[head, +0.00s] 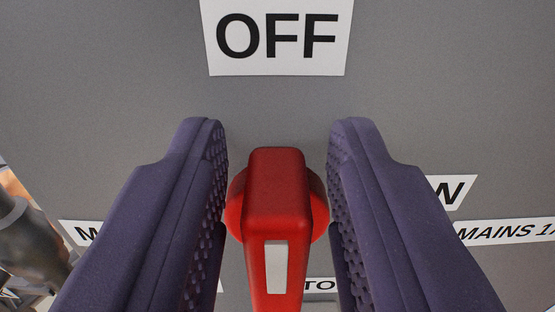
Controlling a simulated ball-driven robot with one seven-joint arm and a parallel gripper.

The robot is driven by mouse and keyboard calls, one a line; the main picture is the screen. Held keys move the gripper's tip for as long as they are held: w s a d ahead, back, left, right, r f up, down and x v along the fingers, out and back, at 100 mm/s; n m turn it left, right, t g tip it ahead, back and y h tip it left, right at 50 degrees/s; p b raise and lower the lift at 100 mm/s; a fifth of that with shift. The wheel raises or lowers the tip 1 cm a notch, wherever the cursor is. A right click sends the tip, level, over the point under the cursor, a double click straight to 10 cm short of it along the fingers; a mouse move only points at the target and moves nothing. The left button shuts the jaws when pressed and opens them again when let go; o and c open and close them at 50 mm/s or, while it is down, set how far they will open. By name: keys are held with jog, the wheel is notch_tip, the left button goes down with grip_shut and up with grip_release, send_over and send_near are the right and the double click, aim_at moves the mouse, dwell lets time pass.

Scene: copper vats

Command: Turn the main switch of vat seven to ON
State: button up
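A red switch handle (275,185) with a white mark on its lower part stands on a grey panel. Its long axis runs up and down in the picture, in line with the label OFF (277,37) above it. My gripper (277,133) is open, with one purple finger on each side of the handle. Gaps show between the fingers and the upper handle, so it is not gripped there. A label at the right, ending in N (456,190), is partly hidden by the right finger. The handle's lower end runs out of the picture.
The grey panel (430,80) fills most of the view and is bare around OFF. A label reading MAINS 1 (505,231) is cut off at the right edge. Another label showing M (82,232) is at the lower left, beside a dark rounded metal part (30,235).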

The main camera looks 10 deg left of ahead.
grip_shut()
jog(key=shift+w+f+m, duration=0.1)
jog(key=shift+f+m, duration=0.05)
jog(key=shift+m, duration=0.15)
jog(key=m, duration=0.2)
jog(key=shift+w+d+f+m, duration=0.1)
jog(key=shift+d+f+m, duration=0.05)
jog(key=shift+d+m, duration=0.2)
jog(key=shift+w+d+f+m+p, duration=0.1)
jog(key=shift+d+f+m+p, duration=0.3)
jog(key=shift+m, duration=2)
jog(key=shift+s+d+f+m+p, duration=0.1)
jog(key=shift+d+f+m+p, duration=0.3)
jog(key=shift+m, duration=2.05)
jog(key=shift+w+d+f+m+p, duration=0.2)
jog(key=shift+f+m, duration=0.3)
jog(key=shift+m, duration=1.9)
